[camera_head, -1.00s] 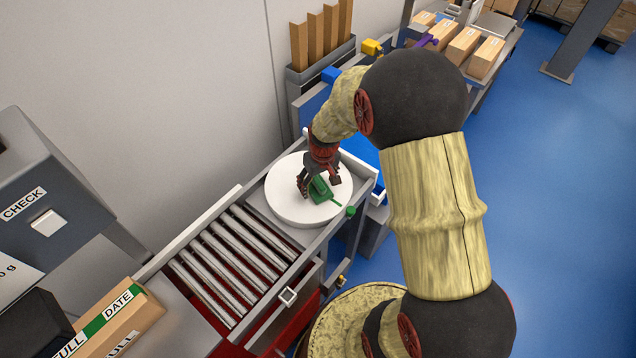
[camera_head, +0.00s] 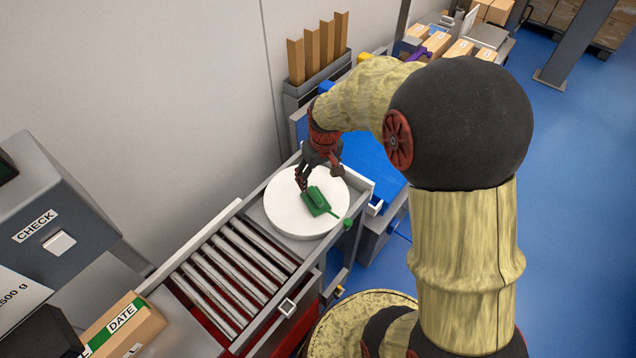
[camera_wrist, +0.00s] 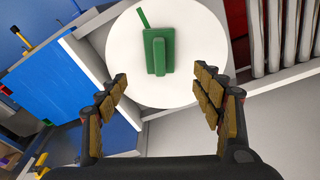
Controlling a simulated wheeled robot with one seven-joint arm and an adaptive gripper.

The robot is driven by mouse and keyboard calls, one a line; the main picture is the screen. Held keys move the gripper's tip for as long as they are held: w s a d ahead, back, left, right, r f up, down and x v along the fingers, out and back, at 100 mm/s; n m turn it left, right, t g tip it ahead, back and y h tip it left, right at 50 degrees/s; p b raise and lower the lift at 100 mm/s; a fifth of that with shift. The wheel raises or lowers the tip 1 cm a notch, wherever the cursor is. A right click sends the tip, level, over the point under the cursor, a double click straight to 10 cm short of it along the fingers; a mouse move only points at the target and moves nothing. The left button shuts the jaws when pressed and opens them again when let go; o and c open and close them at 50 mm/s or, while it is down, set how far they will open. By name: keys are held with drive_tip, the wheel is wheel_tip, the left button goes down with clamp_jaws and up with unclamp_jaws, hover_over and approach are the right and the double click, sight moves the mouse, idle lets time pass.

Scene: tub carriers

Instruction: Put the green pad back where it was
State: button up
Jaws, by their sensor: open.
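The green pad (camera_head: 316,201) lies on the round white turntable (camera_head: 284,217), with a raised grip on top and a thin green strip pointing to the lower right in the head view. In the wrist view the pad (camera_wrist: 158,50) shows whole and uncovered, ahead of my fingers. My gripper (camera_head: 319,178) is open and empty, just above and behind the pad. In the wrist view its two fingers (camera_wrist: 162,92) are spread wide, with bare white disc (camera_wrist: 125,60) between them, apart from the pad.
A roller conveyor (camera_head: 235,275) adjoins the turntable at the lower left. A blue belt (camera_head: 370,160) lies on its other side. A grey bin with cardboard strips (camera_head: 318,75) stands behind, against the wall.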

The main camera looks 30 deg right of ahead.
drive_tip(key=s+a+r+t, duration=0.1)
drive_tip(key=s+a+r, duration=0.2)
drive_tip(key=r, duration=0.4)
drive_tip(key=s+a+r+t, duration=0.1)
drive_tip(key=s+a+r, duration=0.2)
drive_tip(key=r, duration=0.4)
drive_tip(key=s+a+r+t, duration=0.1)
drive_tip(key=s+a+r, duration=0.1)
drive_tip(key=s+r, duration=0.2)
drive_tip(key=s+a+r, duration=0.2)
drive_tip(key=s+r, duration=0.1)
drive_tip(key=s, duration=0.6)
drive_tip(key=shift+s+r+t, duration=0.3)
drive_tip(key=shift+r+t, duration=0.05)
drive_tip(key=shift+t, duration=0.05)
drive_tip(key=shift+a, duration=0.15)
drive_tip(key=shift+c, duration=1.1)
